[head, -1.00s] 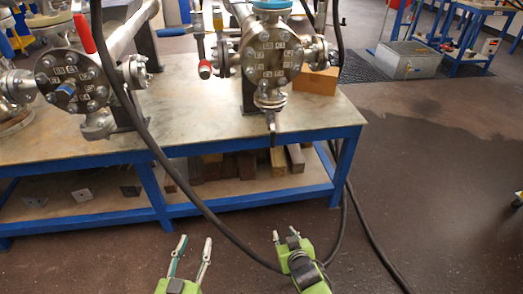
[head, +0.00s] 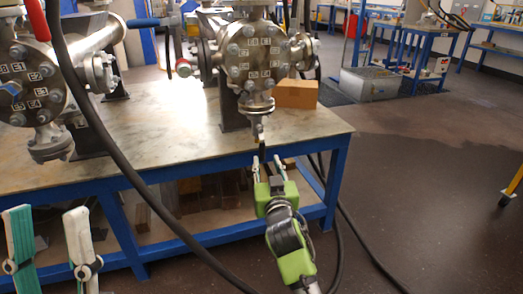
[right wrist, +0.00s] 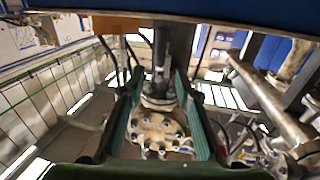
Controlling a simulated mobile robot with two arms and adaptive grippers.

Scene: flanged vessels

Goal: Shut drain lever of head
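The flanged vessel head (head: 257,62) is a steel bolted disc with white labels, at the upper middle of the head view. Below it a drain valve (head: 257,104) hangs over the table's front edge. Its dark lever (head: 262,152) points downward. My right gripper (head: 267,166) is open just below the valve, with fingers on both sides of the lever's lower end; contact cannot be told. In the right wrist view, a bolted flange (right wrist: 157,131) shows between its green fingers (right wrist: 160,105). My left gripper (head: 47,238) is open and empty at the lower left.
The blue-framed table (head: 175,140) carries another flanged vessel (head: 25,80) at left. A black hose (head: 105,145) crosses in front of the table. A cardboard-coloured block (head: 295,93) sits behind the valve.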

